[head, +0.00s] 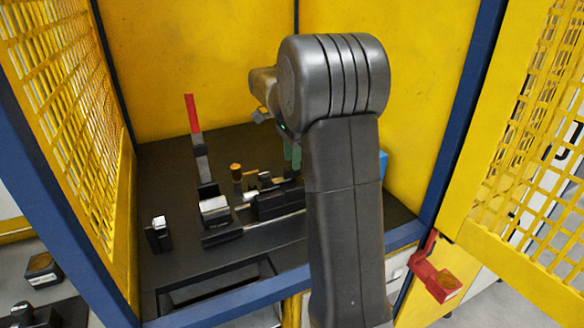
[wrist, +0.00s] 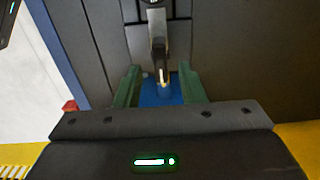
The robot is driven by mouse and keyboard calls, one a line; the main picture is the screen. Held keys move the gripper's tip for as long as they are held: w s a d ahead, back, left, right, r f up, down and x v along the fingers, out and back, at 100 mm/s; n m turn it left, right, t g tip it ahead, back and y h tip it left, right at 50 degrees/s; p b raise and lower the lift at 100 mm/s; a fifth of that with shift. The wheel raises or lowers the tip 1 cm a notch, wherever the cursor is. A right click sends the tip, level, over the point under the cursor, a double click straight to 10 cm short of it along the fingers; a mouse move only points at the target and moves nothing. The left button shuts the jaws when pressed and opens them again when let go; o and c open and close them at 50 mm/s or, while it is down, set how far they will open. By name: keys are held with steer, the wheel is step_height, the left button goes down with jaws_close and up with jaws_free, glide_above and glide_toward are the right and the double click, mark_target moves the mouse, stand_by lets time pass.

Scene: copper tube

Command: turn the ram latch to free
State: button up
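My gripper (wrist: 161,85) shows in the wrist view with its two green fingers well apart. A slim dark lever-like part (wrist: 159,52) with a pale tip reaches down between them; it may be the ram latch, but I cannot be sure. A blue piece (wrist: 158,90) lies behind its tip. I see no finger clearly touching the lever. In the head view the green fingers (head: 292,153) point down at the bench's right side, partly hidden by my arm. The latch cannot be made out there.
A lever with a red handle (head: 192,114) stands upright on the dark bench (head: 165,262). Small black, silver and copper-coloured fixtures (head: 270,203) sit mid-bench. A blue block (head: 383,163) shows right of my arm. Yellow mesh panels (head: 75,120) flank the cell.

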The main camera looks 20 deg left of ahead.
mark_target(286, 174)
steer(key=shift+f, duration=1.9)
jaws_close()
